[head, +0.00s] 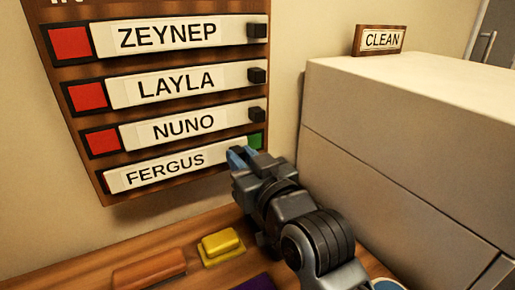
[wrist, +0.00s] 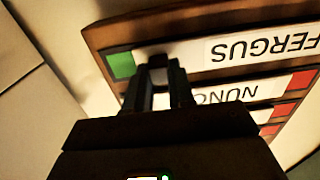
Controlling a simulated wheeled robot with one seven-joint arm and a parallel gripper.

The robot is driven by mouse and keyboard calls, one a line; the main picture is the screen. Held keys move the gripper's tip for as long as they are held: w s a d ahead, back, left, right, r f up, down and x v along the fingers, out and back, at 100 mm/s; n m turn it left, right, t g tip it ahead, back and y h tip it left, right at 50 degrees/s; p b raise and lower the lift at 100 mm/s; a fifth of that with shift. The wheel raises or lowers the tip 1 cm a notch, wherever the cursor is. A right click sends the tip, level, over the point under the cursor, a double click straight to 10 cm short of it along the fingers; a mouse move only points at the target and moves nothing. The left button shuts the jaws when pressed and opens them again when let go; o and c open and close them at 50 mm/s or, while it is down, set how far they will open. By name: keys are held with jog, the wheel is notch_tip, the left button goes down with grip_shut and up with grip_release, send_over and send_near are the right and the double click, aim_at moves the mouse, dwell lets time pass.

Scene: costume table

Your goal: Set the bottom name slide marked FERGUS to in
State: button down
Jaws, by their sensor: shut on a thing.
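The name board (head: 150,200) hangs on the wall with several white slides in rows. The bottom slide, marked FERGUS (head: 165,170), sits further left than the slides above. A green patch (head: 256,141) shows at its right end, and its left end covers nearly all of the row's left patch. My gripper (head: 240,156) is at the slide's right end, shut on its dark knob. In the wrist view the FERGUS slide (wrist: 258,47) appears upside down, with the green patch (wrist: 121,65) left of my fingers (wrist: 160,75) and the knob (wrist: 157,61) between them.
The ZEYNEP (head: 170,36), LAYLA (head: 175,84) and NUNO (head: 185,127) slides sit right, with red patches at left. A yellow block (head: 222,244) and a brown block (head: 148,270) lie on the wooden table below. A large pale box (head: 400,110) stands close on the right.

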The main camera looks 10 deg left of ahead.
jog(key=shift+s+a, duration=0.4)
jog(key=shift+a, duration=0.25)
jog(key=c, duration=1)
grip_release()
jog(key=shift+a, duration=0.1)
jog(key=shift+o, duration=0.2)
jog(key=b+v, duration=0.1)
jog(key=v, duration=0.7)
